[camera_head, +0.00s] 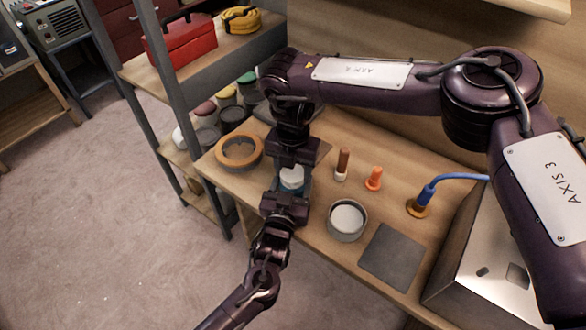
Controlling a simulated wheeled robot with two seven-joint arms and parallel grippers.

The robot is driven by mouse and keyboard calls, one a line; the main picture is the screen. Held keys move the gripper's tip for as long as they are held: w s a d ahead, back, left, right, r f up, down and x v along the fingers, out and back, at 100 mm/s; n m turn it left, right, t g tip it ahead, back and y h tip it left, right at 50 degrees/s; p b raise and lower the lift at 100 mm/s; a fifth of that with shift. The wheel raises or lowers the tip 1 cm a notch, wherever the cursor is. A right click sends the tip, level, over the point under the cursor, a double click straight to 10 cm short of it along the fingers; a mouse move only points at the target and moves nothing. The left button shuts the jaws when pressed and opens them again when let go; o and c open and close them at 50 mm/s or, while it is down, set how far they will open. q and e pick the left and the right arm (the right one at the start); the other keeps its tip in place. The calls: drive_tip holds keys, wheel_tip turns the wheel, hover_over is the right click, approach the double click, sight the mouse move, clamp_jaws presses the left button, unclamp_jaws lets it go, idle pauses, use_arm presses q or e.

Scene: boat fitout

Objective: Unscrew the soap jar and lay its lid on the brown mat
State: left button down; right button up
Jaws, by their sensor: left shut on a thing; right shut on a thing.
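The soap jar (291,179), white and pale blue, stands upright between my two grippers at the bench's front edge. My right gripper (291,160) reaches down from above and is shut at the jar's top; its fingers hide most of the lid. My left gripper (288,194) comes from the lower left and is shut on the jar lower down, hiding much of its body. A flat dark grey-brown square mat (392,256) lies bare at the bench's front right. A brownish flat patch (318,151) shows partly behind my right gripper.
A round tin (346,220) stands between jar and front mat. A metal box (489,261) bounds the right.

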drive_tip(key=n, duration=0.4)
drive_tip(key=shift+w+n, duration=0.1)
drive_tip(key=shift+n, duration=0.3)
drive_tip(key=n, duration=0.4)
drive_tip(key=shift+r+n, duration=0.1)
drive_tip(key=shift+n, duration=0.2)
drive_tip(key=n, duration=1.4)
drive_tip(key=shift+n, duration=0.4)
drive_tip(key=n, duration=0.8)
drive_tip(key=shift+r, duration=0.15)
drive_tip(key=shift+r, duration=1)
